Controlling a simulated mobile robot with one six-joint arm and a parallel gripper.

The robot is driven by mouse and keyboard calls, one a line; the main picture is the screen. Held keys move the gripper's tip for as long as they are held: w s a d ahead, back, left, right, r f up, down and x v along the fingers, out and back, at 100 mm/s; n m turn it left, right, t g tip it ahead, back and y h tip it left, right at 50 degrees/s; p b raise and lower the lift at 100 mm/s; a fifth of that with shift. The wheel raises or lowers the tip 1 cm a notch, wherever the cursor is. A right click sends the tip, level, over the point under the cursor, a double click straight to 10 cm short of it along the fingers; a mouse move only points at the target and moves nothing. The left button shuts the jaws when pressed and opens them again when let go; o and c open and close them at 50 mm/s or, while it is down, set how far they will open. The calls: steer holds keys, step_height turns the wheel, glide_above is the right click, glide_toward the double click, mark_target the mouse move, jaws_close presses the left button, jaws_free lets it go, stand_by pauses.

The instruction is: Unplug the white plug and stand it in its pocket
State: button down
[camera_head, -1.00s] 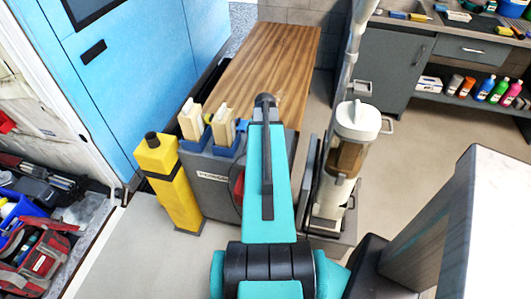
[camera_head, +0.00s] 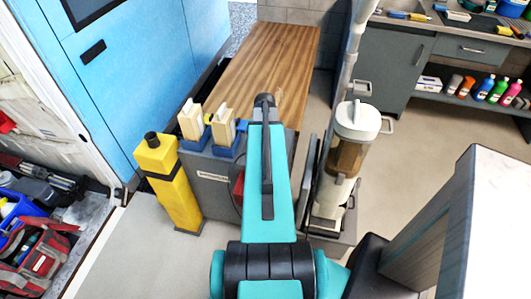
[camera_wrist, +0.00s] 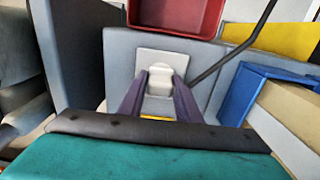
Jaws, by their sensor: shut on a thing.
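In the wrist view, my gripper (camera_wrist: 160,76) has its two fingers on either side of the white plug (camera_wrist: 160,84) and is shut on it. The plug sits in front of a pale plate (camera_wrist: 162,57) on the face of a grey cabinet; I cannot tell whether it is fully seated there. A red open box (camera_wrist: 177,14) is just above the plate; I cannot tell whether it is the plug's pocket. In the head view my arm hides the gripper and the plug.
Blue holders (camera_head: 194,144) with cream blocks (camera_head: 190,121) stand on the grey cabinet (camera_head: 208,186). A yellow post (camera_head: 176,190) is on its left, a vacuum-like machine (camera_head: 350,150) on its right. A dark cord (camera_wrist: 236,48) runs right of the plate. Open floor lies farther right.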

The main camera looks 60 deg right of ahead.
steer(key=shift+r+p, duration=1.95)
steer(key=shift+r, duration=1.1)
steer(key=shift+r+p, duration=1)
steer(key=shift+r, duration=0.5)
steer(key=shift+w+a, duration=0.1)
steer(key=shift+w, duration=0.05)
